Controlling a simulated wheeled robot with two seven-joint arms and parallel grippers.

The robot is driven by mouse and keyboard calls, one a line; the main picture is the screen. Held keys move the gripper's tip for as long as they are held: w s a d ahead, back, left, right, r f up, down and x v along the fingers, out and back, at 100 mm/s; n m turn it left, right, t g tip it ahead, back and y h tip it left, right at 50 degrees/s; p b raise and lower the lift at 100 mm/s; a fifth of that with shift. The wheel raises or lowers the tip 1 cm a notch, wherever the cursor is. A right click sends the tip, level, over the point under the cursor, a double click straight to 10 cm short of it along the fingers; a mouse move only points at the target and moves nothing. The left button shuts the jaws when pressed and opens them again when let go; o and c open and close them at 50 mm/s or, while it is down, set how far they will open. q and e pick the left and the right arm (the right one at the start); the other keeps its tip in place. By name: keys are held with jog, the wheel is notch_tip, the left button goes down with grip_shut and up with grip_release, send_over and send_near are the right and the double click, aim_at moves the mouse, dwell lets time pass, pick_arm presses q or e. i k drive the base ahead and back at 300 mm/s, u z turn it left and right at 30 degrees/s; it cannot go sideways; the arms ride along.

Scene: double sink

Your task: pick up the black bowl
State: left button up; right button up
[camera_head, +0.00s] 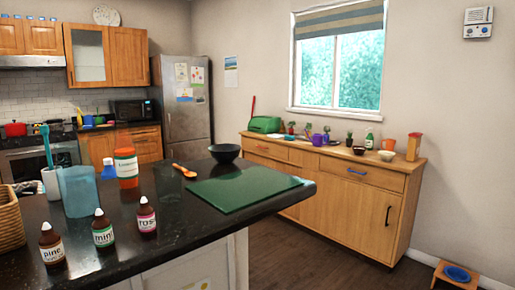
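A black bowl (224,153) stands upright on the dark kitchen island counter (180,225), at the counter's far side. It is just behind the green cutting board (240,190) and to the right of an orange spoon (184,171). Its inside looks empty, though only part of it shows. Neither of my grippers is in view.
Several dropper bottles (103,228), a blue cup (78,192), an orange-and-white jar (126,168) and a wicker basket (9,219) crowd the counter's left side. A wooden sideboard (345,185) with plants and small bowls stands beyond. Floor shows between island and sideboard.

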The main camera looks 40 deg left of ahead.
aim_at(224, 153)
jog(key=i, duration=3.3)
jog(key=u, duration=3.8)
